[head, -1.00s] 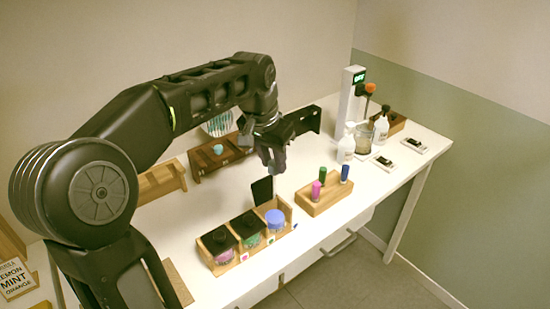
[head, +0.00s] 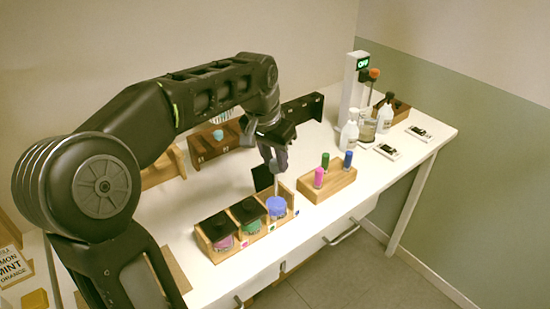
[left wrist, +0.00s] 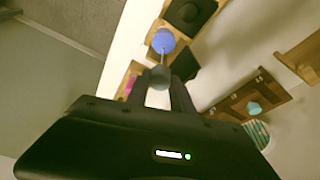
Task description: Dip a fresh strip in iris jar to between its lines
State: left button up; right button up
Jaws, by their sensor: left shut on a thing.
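A three-bay wooden rack (head: 218,255) holds three jars at the table's front. The right jar (head: 276,206) looks blue-violet on top; the middle jar (head: 249,213) and left jar (head: 220,229) have black tops. I cannot read the name iris on any. My left gripper (head: 279,168) points down above the blue jar. It is shut on a thin pale strip (left wrist: 162,55), which runs toward the blue jar (left wrist: 163,38) in the left wrist view. Whether its tip is in the liquid, and where its lines are, I cannot tell. My right gripper is not in view.
A black panel (head: 262,177) stands behind the blue jar. A wooden block (head: 325,185) with pink, green and blue vials is to the right. Farther right are white bottles (head: 349,135) and a tall white device (head: 353,90). A dark brown rack (head: 205,150) stands behind.

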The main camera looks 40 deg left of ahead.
pick_arm(q)
jog(key=shift+f+b, duration=1.2)
jog(key=shift+f, duration=0.4)
dwell(1.6)
dwell(0.7)
jog(key=shift+r+p, duration=2.35)
jog(key=shift+r, duration=0.65)
